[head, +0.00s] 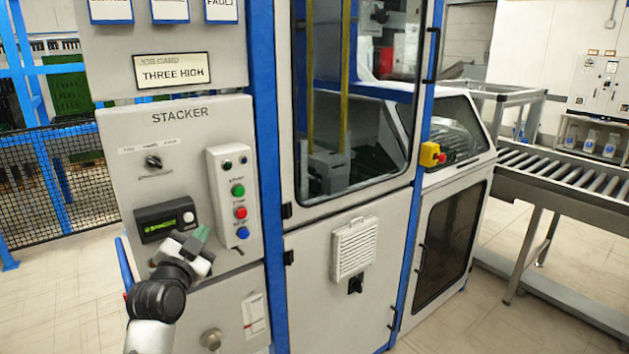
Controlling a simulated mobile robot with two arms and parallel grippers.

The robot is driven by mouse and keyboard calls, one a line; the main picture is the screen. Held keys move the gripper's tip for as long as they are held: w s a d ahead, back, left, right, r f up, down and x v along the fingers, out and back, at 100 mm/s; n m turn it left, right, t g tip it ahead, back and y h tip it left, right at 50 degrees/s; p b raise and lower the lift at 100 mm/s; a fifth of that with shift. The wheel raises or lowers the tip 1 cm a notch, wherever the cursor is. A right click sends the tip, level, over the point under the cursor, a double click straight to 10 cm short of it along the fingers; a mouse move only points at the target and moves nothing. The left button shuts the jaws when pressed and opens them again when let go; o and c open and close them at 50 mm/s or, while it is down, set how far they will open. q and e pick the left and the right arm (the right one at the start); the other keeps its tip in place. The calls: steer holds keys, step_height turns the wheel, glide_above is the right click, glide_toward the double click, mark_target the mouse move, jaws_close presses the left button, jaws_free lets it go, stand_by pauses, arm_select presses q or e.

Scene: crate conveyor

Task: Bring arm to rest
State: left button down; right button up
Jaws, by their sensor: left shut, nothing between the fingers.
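My left arm comes in from the bottom left, and its gripper (201,235) is shut and empty. The gripper is in front of the lower part of the grey STACKER panel (125,130). It overlaps the lower edge of a small black device with a green display (168,220). I cannot tell whether it touches the panel. To its right is a button box (225,165) with green, red and blue buttons. A rotary selector switch (153,162) sits higher on the panel. My right gripper is not in view.
A sign reading THREE HIGH (174,77) is above the panel. A blue-framed machine cabinet with a glazed door (350,120) stands to the right. A roller conveyor (570,175) runs at the far right. A black mesh fence (75,180) is at the left, with open floor before it.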

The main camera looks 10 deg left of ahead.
arm_select(q)
steer(key=s+d+f+n+g+b, duration=0.15)
steer(key=f+g, duration=0.25)
steer(key=f, duration=1.4)
steer(key=s+d+f+n+g+b, duration=0.1)
steer(key=d+f+g, duration=0.2)
steer(key=f, duration=1.5)
steer(key=s+d+f+g+h+b, duration=0.1)
steer(key=s+d+f+g, duration=0.1)
steer(key=s+f, duration=0.65)
steer(key=s+d+f+g, duration=0.25)
steer(key=s+f, duration=0.35)
steer(key=f, duration=0.6)
steer(key=s+d+f+g, duration=0.1)
steer(key=s+f, duration=0.4)
steer(key=s, duration=0.6)
steer(key=s+d+f+n+g+b, duration=0.1)
steer(key=s+f+g, duration=0.2)
steer(key=s, duration=0.9)
steer(key=s+d+f+g+b, duration=0.1)
steer(key=s+f+g, duration=0.2)
steer(key=s+f, duration=0.6)
steer(key=s, duration=0.2)
steer(key=shift+s+d+f, duration=0.25)
steer(key=shift+s+d, duration=0.1)
steer(key=shift+d, duration=0.05)
steer(key=c, duration=1.8)
jaws_free()
steer(key=shift+n, duration=0.25)
steer(key=shift+c, duration=0.2)
